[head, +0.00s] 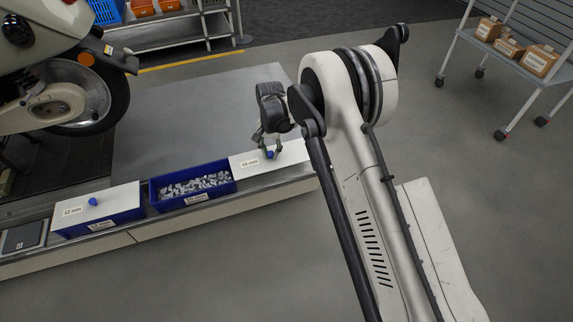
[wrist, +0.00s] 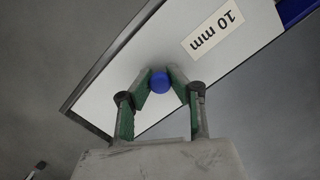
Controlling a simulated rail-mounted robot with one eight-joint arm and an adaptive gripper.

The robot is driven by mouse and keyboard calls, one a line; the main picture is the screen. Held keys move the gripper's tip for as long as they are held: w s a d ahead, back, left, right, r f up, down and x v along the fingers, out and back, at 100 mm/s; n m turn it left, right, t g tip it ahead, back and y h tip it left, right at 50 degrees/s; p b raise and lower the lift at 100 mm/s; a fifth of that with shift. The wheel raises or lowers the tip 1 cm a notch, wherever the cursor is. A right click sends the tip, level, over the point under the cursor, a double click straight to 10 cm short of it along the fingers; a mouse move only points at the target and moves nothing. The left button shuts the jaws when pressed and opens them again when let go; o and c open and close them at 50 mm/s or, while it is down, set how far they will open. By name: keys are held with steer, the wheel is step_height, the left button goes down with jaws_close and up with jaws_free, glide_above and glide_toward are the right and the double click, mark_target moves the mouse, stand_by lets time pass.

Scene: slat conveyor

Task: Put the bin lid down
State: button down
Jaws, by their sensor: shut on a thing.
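The white bin lid (head: 290,153) has a 10 mm label and a blue knob (head: 270,154). It lies level just right of the open bin, over the right end of the bench; I cannot tell whether it touches the surface. My gripper (head: 268,147) points down and is shut on the knob. In the wrist view the green-padded fingers (wrist: 160,85) pinch the knob from both sides, and the lid (wrist: 190,62) fills the middle. The open blue bin (head: 191,204) holds many small grey metal parts; its front label is hard to read.
A blue bin with a white 12 mm lid (head: 120,200) stands left of the open bin. A dark flat device (head: 22,238) lies at the bench's left end. A scooter (head: 65,75) stands behind on the left. A shelf with boxes (head: 540,60) stands at the right.

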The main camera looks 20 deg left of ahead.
mark_target(285, 153)
steer(key=w+d+f, duration=0.1)
steer(key=w+d, duration=0.1)
steer(key=w+d+f+b, duration=0.1)
steer(key=d+f, duration=0.1)
steer(key=shift+w+d+f, duration=0.2)
steer(key=shift+w+f, duration=0.05)
steer(key=shift+w, duration=0.1)
steer(key=shift+f+b, duration=1.15)
steer(key=shift+f, duration=0.85)
steer(key=shift+f, duration=0.1)
steer(key=c, duration=1.6)
jaws_free()
steer(key=shift+c, duration=0.2)
steer(key=r+p, duration=0.1)
steer(key=r, duration=0.3)
steer(key=w+r+p, duration=0.1)
steer(key=r, duration=0.3)
steer(key=r+p, duration=0.1)
steer(key=r, duration=0.3)
steer(key=shift+w+p, duration=0.2)
steer(key=shift+p, duration=0.2)
steer(key=shift+r, duration=0.1)
